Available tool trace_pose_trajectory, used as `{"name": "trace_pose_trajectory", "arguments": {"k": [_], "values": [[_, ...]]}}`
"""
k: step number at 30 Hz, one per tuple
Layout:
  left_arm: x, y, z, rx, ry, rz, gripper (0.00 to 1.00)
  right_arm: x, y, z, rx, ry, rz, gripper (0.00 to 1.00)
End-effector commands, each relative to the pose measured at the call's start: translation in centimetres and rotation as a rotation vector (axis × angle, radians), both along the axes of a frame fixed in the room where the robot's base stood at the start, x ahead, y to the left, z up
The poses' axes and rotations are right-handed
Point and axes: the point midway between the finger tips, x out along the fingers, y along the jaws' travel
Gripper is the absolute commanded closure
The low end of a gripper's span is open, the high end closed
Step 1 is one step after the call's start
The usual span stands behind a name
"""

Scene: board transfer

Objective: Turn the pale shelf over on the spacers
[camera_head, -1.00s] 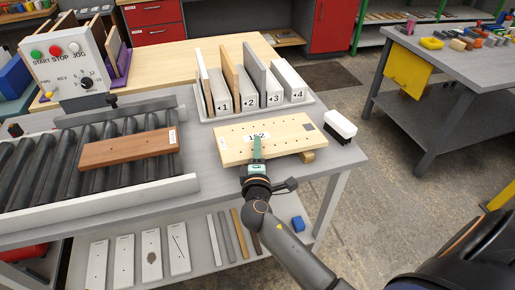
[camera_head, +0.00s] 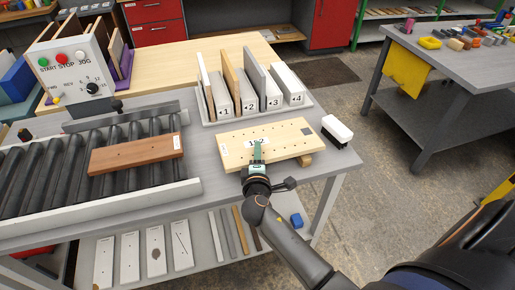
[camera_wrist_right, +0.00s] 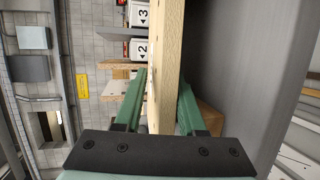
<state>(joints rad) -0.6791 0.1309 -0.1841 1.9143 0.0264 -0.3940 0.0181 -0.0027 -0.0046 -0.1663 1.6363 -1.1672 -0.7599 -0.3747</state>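The pale shelf (camera_head: 285,139) is a light wooden board with small holes, a dark square patch and a label. It lies flat, raised on the table; a wooden spacer (camera_head: 305,160) shows under its right end. Other supports are hidden beneath it. My right gripper (camera_head: 258,150) is at the shelf's front edge, one finger over its top face. In the right wrist view the fingers (camera_wrist_right: 163,100) stand on both sides of the shelf's edge (camera_wrist_right: 166,60), with a narrow gap visible at least on the left side. My left gripper is out of view.
A brown board (camera_head: 136,154) lies on the roller conveyor (camera_head: 65,185) at left. A rack (camera_head: 208,122) with upright boards and numbered blocks stands behind the shelf. A white-topped brush (camera_head: 337,129) is close to the shelf's right end.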

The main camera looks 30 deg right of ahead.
Motion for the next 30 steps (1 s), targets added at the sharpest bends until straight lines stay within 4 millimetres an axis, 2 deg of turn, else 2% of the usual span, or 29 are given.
{"name": "trace_pose_trajectory", "arguments": {"k": [1, 6, 17, 30], "values": [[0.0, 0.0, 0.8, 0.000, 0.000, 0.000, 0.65, -0.3, 0.2, -0.3, 0.013, 0.028, 0.001, 0.43], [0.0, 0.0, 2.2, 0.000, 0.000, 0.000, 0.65, -0.3, 0.3, -0.1, 0.041, 0.070, 0.003, 0.43], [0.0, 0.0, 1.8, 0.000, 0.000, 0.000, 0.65, -0.2, 0.3, 0.5, 0.170, 0.276, 0.000, 0.43], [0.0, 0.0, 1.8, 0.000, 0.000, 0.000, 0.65, -0.7, 0.5, 1.1, 0.391, 0.650, 0.003, 0.43]]}}
